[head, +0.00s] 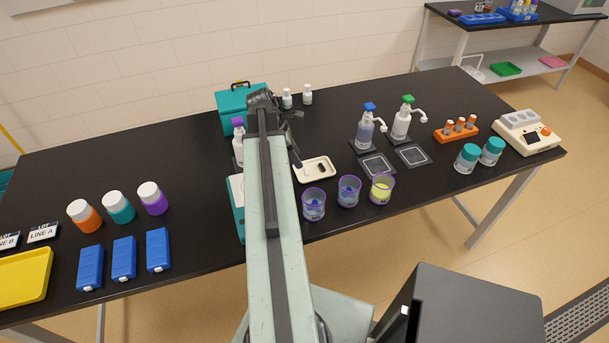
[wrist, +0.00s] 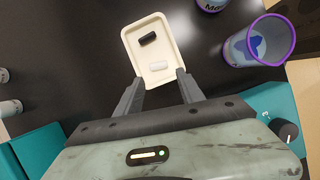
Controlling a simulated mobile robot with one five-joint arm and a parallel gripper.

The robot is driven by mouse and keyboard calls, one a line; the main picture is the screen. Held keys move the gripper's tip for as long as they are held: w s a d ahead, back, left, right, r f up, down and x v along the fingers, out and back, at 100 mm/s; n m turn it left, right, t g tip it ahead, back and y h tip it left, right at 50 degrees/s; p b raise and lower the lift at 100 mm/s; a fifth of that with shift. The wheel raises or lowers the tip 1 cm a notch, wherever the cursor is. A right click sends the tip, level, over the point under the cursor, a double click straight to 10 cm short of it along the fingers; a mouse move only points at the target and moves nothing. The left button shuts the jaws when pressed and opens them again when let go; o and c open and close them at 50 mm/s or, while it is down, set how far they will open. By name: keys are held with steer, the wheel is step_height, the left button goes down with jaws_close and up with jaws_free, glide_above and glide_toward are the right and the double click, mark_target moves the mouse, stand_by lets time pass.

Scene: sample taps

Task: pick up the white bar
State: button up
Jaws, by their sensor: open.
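The white bar (wrist: 158,66) lies in a shallow cream tray (wrist: 136,49) in the wrist view. A black bar (wrist: 148,39) lies in the same tray, just beyond the white one and apart from it. My gripper (wrist: 157,82) is open, with its fingertips at the near edge of the tray and nothing between them. In the head view the tray (head: 310,180) stands on the black table, right of my arm. The black bar (head: 320,168) shows there; I cannot make out the white bar in that view.
Purple-rimmed cups (head: 314,205) stand at the table's front edge; one (wrist: 258,42) is right of the tray in the wrist view. Pump bottles (head: 401,122) stand farther right. A teal box (head: 232,110) and small white bottles (head: 307,95) are behind.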

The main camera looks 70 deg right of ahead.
mark_target(306, 170)
steer(key=b+x, duration=0.5)
steer(key=x, duration=0.2)
steer(key=shift+d+b, duration=0.2)
steer(key=shift+b, duration=0.1)
steer(key=shift+r, duration=0.15)
jaws_close()
